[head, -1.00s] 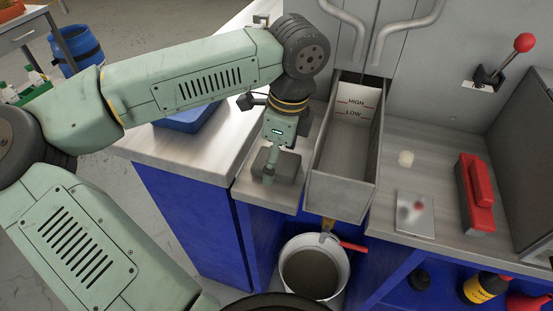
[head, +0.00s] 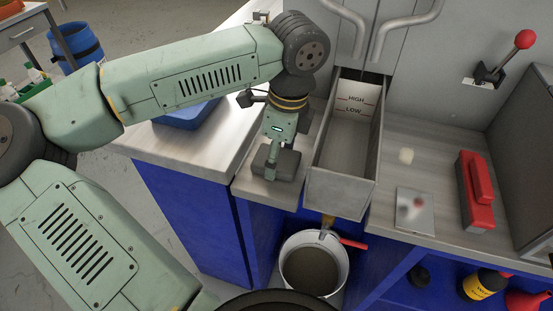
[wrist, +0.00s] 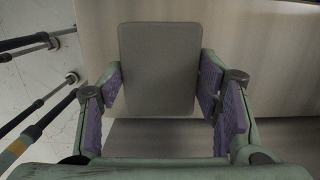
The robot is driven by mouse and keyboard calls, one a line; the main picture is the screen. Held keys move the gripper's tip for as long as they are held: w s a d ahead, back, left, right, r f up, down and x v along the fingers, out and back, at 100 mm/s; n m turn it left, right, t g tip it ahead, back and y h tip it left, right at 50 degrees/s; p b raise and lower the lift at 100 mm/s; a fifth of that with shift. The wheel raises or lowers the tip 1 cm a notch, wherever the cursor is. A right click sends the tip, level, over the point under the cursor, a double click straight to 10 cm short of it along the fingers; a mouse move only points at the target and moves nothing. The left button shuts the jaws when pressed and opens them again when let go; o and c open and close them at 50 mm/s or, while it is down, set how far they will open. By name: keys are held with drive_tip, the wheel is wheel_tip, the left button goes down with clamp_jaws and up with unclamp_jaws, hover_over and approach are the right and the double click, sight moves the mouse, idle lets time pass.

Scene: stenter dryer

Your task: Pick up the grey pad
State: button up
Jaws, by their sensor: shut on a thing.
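The grey pad (wrist: 158,68) is a flat block with rounded corners, seen face-on between my fingers in the wrist view. In the head view the grey pad (head: 287,166) is at the front of the light counter strip left of the open trough. My gripper (head: 272,163) comes down on it from above. In the wrist view my gripper (wrist: 160,86) has a purple-lined finger against each side of the pad. It is shut on the pad. I cannot tell whether the pad touches the counter.
The open metal trough (head: 341,183) with HIGH and LOW marks stands just right of the pad. A white bucket (head: 343,283) is below it. A blue tray (head: 187,116) lies behind my arm. A red-handled block (head: 477,191) and a small plate (head: 414,221) lie on the right counter.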

wheel_tip(320, 180, up, 10)
drive_tip(key=b, duration=0.2)
idle(0.3)
drive_tip(key=o, duration=0.4)
drive_tip(key=c, duration=0.4)
